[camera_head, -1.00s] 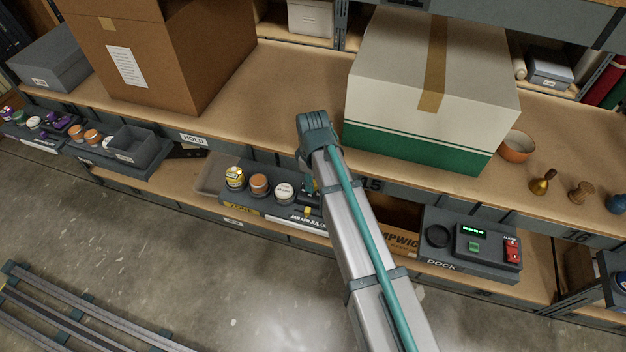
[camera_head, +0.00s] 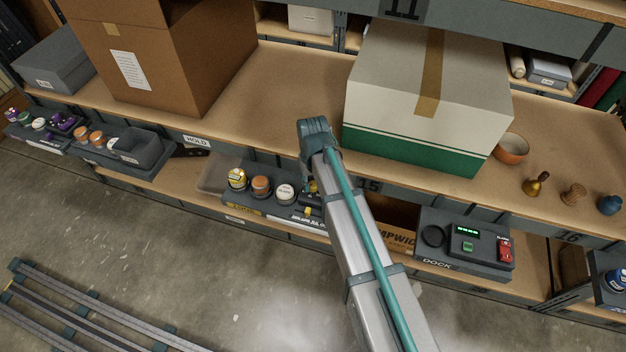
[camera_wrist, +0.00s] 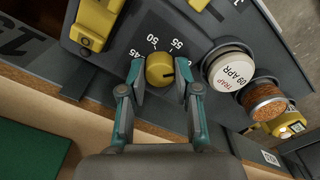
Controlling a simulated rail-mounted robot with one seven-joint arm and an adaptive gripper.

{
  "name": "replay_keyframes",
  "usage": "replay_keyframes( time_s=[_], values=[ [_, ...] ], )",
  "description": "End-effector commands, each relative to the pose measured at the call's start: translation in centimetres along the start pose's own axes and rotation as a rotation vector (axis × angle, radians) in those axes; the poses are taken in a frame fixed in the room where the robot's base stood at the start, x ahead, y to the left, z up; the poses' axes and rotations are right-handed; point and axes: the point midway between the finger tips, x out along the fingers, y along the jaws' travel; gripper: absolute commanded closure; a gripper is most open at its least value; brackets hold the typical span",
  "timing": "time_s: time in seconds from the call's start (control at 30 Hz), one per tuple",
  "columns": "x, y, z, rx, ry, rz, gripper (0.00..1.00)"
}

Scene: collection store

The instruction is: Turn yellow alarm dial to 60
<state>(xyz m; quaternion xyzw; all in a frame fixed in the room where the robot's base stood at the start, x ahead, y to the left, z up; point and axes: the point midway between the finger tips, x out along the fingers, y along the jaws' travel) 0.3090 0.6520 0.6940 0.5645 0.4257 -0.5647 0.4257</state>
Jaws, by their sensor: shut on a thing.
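In the head view my arm covers the dial.
A white-lidded jar (camera_wrist: 228,71) labelled TRAP 09 APR stands close right of the fingers, with an orange-brown jar (camera_wrist: 264,98) beyond. A yellow fitting (camera_wrist: 95,22) rises at upper left. A white and green box (camera_head: 430,95) sits on the shelf above; a dock unit (camera_head: 465,243) stands to the right.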

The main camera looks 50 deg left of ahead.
Motion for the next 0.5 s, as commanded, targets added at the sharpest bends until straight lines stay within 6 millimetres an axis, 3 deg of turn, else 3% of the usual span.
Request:
replay_keyframes(
  time_s=[0.5],
  values=[
    [-0.03, 0.01, -0.03, 0.119, 0.001, 0.0, 1.0]
  ],
)
